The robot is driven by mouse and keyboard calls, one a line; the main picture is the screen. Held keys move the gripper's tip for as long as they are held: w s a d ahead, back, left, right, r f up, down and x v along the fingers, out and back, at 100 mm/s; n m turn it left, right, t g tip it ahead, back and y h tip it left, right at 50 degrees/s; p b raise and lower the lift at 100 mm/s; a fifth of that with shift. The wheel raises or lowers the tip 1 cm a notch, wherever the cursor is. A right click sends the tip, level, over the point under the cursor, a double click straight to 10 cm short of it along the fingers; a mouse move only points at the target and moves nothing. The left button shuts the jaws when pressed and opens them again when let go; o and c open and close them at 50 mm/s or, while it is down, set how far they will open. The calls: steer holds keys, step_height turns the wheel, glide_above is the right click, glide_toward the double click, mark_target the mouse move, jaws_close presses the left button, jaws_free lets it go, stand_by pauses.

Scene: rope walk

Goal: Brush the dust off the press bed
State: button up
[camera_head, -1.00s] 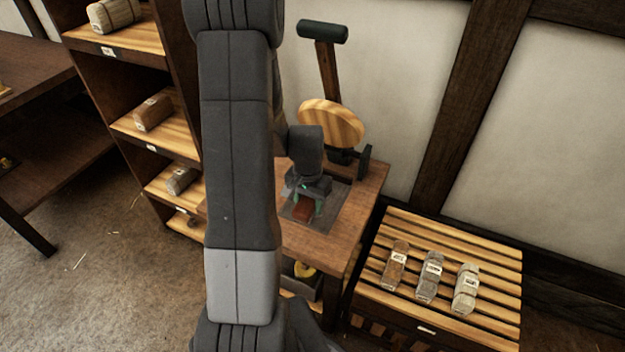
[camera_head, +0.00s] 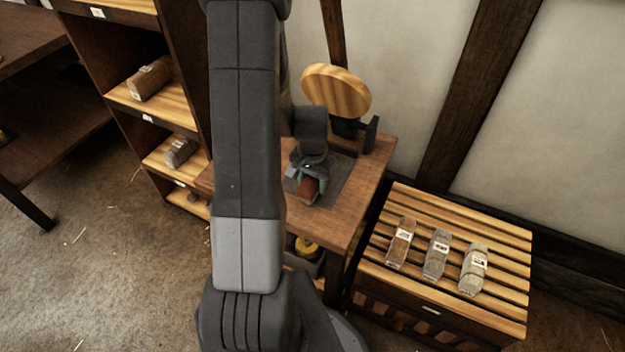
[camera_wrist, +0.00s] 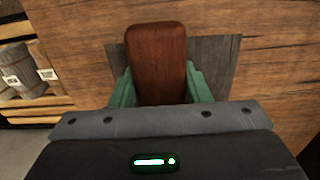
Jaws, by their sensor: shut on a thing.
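My gripper (camera_head: 311,188) is shut on a red-brown wooden block-like handle, taken to be the brush (camera_wrist: 157,62). Its green fingers sit on either side of the handle in the wrist view. The brush also shows in the head view (camera_head: 307,190), small and partly covered by the gripper. The press bed (camera_head: 331,190) is a dark grey plate set on the wooden table. It also shows in the wrist view (camera_wrist: 215,70), behind and beside the brush. The brush is over the bed; I cannot tell whether it touches. Bristles and dust cannot be made out.
The press's round wooden disc (camera_head: 337,92) stands upright behind the bed. A slatted rack (camera_head: 440,212) with three labelled bundles stands right of the table (camera_head: 350,222). A shelf unit (camera_head: 160,110) with bundles stands left. A bin with something yellow (camera_head: 306,248) sits below the tabletop.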

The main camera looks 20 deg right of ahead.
steer(key=shift+f+b, duration=0.8)
steer(key=shift+f, duration=0.25)
stand_by(0.5)
steer(key=shift+w+d+r, duration=0.15)
steer(key=shift+w+d, duration=1.1)
steer(key=shift+d, duration=0.25)
steer(key=shift+w+d, duration=1.4)
steer(key=shift+d, duration=0.1)
